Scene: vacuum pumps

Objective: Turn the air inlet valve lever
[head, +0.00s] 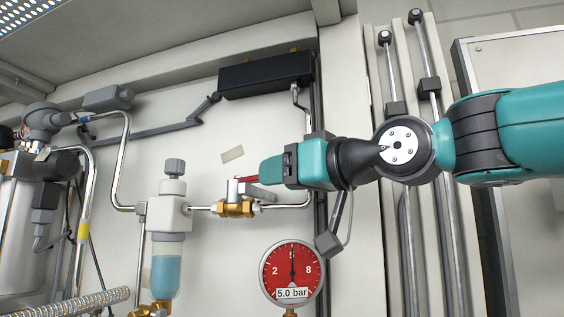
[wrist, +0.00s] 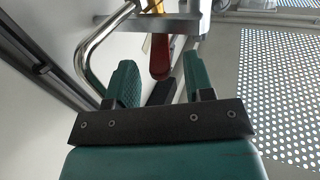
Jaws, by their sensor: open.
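The air inlet valve has a brass body (head: 235,208) on a thin pipe against the pale back panel in the head view. Its red lever handle (head: 248,179) points right, toward my gripper (head: 262,172), and part of it is hidden there. In the wrist view the red handle (wrist: 160,60) reaches into the gap between the two green fingers of my gripper (wrist: 158,62). The fingers are apart, with visible space on both sides of the handle. A grey metal bar (wrist: 180,23) crosses just beyond the fingertips.
A red gauge (head: 292,271) reading 5.0 bar sits below my gripper. A filter with a blue bowl (head: 166,275) stands left of the valve. A bent chrome pipe (wrist: 85,62) runs close to the left finger. A black box (head: 265,74) hangs above.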

